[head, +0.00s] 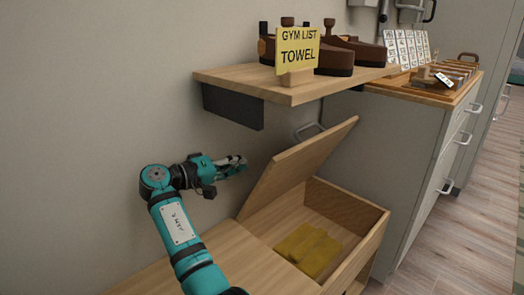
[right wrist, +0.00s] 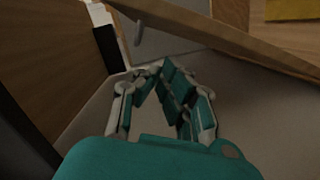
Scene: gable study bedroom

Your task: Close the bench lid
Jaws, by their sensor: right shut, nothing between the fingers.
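The bench lid (head: 298,168) is a light wood panel that stands tilted up, open, above the bench (head: 352,258). Yellow folded towels (head: 310,250) lie inside the open compartment. My right gripper (head: 240,163) is shut and empty. It is to the left of the raised lid, on its wall side, and looks apart from it. In the right wrist view, the closed fingers (right wrist: 165,78) point toward the lid's edge (right wrist: 235,38), which crosses the upper right. My left gripper is not in view.
A wooden wall shelf (head: 290,86) with a dark bracket overhangs the lid area and carries brown shoe-like items and a yellow sign (head: 297,50). A grey drawer cabinet (head: 400,150) stands right behind the bench. The floor (head: 460,245) at right is clear.

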